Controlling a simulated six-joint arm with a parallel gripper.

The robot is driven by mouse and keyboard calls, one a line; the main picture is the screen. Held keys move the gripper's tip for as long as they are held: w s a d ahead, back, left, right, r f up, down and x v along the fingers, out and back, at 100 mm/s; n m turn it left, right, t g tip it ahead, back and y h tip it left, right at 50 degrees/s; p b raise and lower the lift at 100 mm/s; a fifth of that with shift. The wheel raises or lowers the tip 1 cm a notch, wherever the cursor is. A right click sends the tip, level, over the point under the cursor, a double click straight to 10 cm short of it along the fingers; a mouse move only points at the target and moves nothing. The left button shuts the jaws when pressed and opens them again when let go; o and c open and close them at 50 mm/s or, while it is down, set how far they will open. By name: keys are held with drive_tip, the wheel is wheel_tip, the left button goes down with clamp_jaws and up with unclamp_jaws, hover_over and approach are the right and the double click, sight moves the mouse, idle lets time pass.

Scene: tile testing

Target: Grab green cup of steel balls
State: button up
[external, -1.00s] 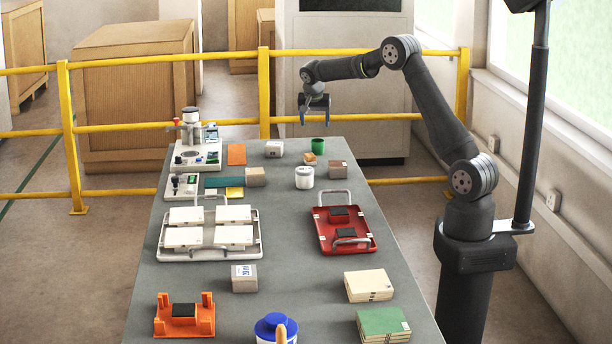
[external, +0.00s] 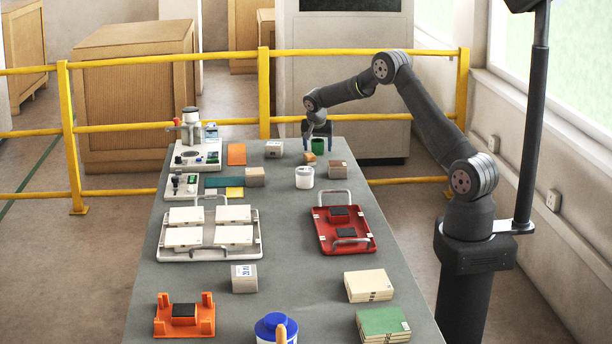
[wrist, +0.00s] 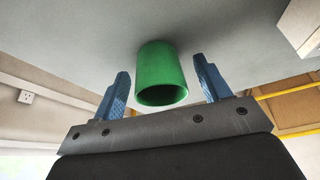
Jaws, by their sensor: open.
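The green cup (external: 318,146) stands at the far end of the grey table. It also shows in the wrist view (wrist: 160,70), where its rim opens toward my gripper and its inside looks dark; I cannot make out steel balls. My gripper (external: 317,147) is open with its blue fingers pointing down around the cup. In the wrist view my gripper (wrist: 163,80) has one finger on each side of the cup, with a gap on both sides.
A brown box (external: 337,169) and a white tub (external: 304,177) stand nearby. Yellow railing (external: 225,126) runs behind the table.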

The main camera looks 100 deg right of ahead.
drive_tip(key=c, duration=1.1)
drive_tip(key=shift+r, duration=0.1)
